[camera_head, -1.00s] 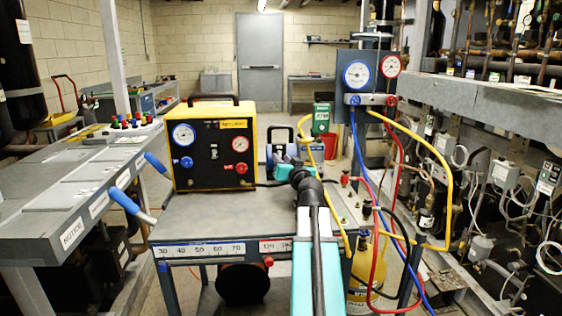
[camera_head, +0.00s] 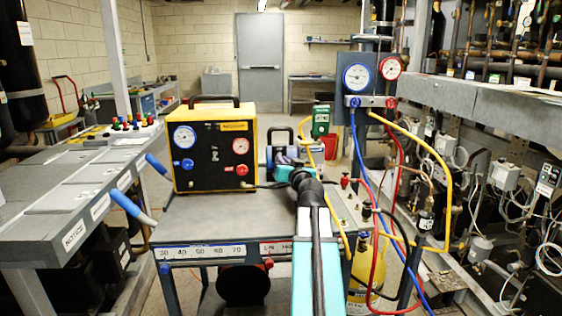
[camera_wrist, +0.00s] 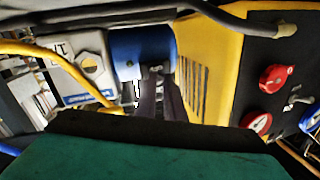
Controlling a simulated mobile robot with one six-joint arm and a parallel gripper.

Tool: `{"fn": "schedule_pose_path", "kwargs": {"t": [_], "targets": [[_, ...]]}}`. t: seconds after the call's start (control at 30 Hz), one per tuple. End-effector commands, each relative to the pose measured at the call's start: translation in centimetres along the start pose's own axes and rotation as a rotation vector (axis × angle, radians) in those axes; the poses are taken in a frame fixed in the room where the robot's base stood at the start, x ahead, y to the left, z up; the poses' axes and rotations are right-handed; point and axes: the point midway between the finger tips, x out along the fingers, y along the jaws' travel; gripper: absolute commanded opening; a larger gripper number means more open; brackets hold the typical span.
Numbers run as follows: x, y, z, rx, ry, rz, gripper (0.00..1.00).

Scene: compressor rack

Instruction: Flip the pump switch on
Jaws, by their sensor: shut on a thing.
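The blue pump (camera_head: 281,137) stands on the cart beside the yellow machine, partly hidden behind my wrist in the head view. In the wrist view the blue pump body (camera_wrist: 133,45) is ahead, with a pale grey housing (camera_wrist: 90,72) on its left. My gripper (camera_wrist: 158,78) has its two dark fingers close together at the pump's lower right edge. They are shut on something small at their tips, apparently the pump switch. The fingertips hide most of it, so I cannot tell its position.
The yellow machine (camera_head: 253,128), with a black gauge panel, is close on the right in the wrist view (camera_wrist: 212,65). A yellow hose (camera_wrist: 45,58) passes on the left. A gauge manifold (camera_head: 372,101) with blue, red and yellow hoses hangs right of my arm.

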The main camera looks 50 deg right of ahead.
Motion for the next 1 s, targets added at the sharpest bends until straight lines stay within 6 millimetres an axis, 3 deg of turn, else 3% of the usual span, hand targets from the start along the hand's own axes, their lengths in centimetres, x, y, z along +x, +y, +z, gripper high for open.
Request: {"fn": "schedule_pose_path", "kwargs": {"t": [1.0], "targets": [[0.1,-0.2,-1.8,0.049,-0.199,0.056,0.00]]}}
